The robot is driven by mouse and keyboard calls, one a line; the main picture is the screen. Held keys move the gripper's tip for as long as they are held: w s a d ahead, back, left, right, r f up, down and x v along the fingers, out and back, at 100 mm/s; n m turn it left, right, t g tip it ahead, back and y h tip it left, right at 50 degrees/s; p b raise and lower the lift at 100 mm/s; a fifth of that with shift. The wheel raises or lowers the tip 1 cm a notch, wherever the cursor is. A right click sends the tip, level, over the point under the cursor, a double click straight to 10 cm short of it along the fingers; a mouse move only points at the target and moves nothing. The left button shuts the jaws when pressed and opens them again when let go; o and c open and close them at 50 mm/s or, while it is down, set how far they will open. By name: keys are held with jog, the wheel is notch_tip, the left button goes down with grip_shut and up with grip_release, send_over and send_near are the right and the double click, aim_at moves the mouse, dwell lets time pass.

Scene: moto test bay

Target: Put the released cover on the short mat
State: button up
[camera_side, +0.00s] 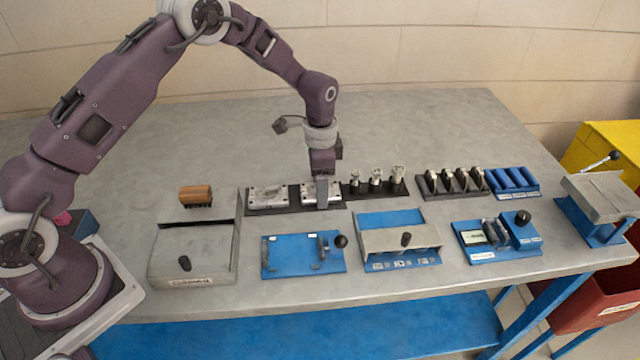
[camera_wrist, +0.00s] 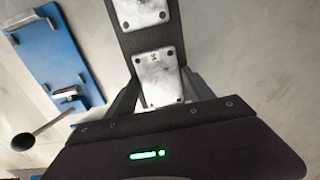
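Two silver plates with holes at their corners, which look like the covers, lie on a dark strip of matting. The left cover (camera_side: 267,197) also shows at the top of the wrist view (camera_wrist: 140,12). The right cover (camera_side: 310,191) lies under my gripper (camera_side: 322,203) and shows in the wrist view (camera_wrist: 160,75). My gripper's fingers (camera_wrist: 165,95) are apart, one on each side of this cover; I cannot tell whether they touch it. The dark matting (camera_side: 293,197) shows between the covers. I cannot tell which part is the short mat or which cover is released.
A blue clamp fixture (camera_side: 290,267) with a black-knobbed lever stands in front, also in the wrist view (camera_wrist: 50,55). Dark racks of metal parts (camera_side: 376,188) (camera_side: 455,193) stand right of the covers. Grey boxes (camera_side: 195,265) stand left. The table's back is clear.

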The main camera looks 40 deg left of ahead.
jog(key=shift+o, duration=0.9)
notch_tip(320, 180, up, 12)
jog(key=shift+r, duration=0.2)
jog(key=s+a+r+n+t, duration=0.2)
jog(key=s+r+n, duration=0.2)
jog(key=s+r, duration=0.95)
jog(key=s+a+r+n+t, duration=0.1)
jog(key=s+n, duration=0.4)
jog(key=s, duration=1.4)
jog(key=r+t, duration=0.1)
jog(key=t, duration=0.1)
jog(key=shift+s+r+t, duration=0.15)
jog(key=shift+s+t, duration=0.1)
jog(key=shift+t, duration=0.05)
